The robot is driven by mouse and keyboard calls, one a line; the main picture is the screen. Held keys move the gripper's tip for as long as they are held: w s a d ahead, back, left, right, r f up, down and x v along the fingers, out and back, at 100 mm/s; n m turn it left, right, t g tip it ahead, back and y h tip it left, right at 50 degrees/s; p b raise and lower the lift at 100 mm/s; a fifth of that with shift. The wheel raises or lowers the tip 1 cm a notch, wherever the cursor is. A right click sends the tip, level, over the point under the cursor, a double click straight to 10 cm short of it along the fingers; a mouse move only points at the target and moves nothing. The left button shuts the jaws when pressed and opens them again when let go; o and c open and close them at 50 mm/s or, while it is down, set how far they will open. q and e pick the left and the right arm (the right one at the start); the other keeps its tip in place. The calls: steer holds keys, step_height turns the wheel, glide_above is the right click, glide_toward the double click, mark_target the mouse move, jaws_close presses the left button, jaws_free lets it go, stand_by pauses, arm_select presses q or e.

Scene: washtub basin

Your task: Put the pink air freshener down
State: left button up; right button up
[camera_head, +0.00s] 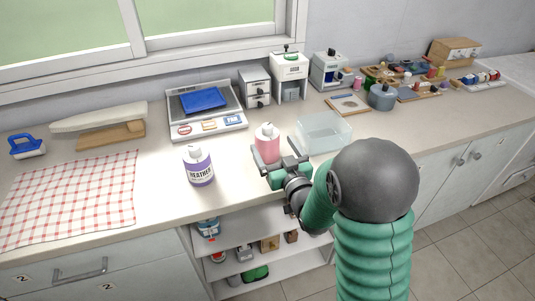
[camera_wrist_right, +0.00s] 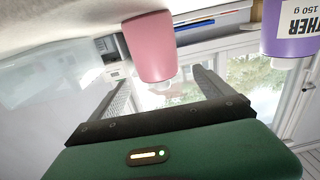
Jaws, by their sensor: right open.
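The pink air freshener (camera_head: 267,148) is a pink bottle with a white cap. It stands upright on the counter, right of the purple bottle. My right gripper (camera_head: 277,163) is open at its near side, low over the counter. In the right wrist view the pink air freshener (camera_wrist_right: 151,46) shows between and just past the tips of the open fingers (camera_wrist_right: 165,85), with a gap on each side. Whether the fingers reach around it is hard to tell. My left gripper is not in view.
A purple labelled bottle (camera_head: 199,167) stands close on the left; it also shows in the right wrist view (camera_wrist_right: 291,28). A scale (camera_head: 205,122) with a blue item is behind. A clear tub (camera_head: 323,133) is on the right. A checkered cloth (camera_head: 70,195) lies far left.

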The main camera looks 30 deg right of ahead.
mark_target(272, 141)
steer(key=x, duration=0.4)
steer(key=shift+w+d, duration=0.3)
steer(key=shift+s+r, duration=0.1)
steer(key=c, duration=1.9)
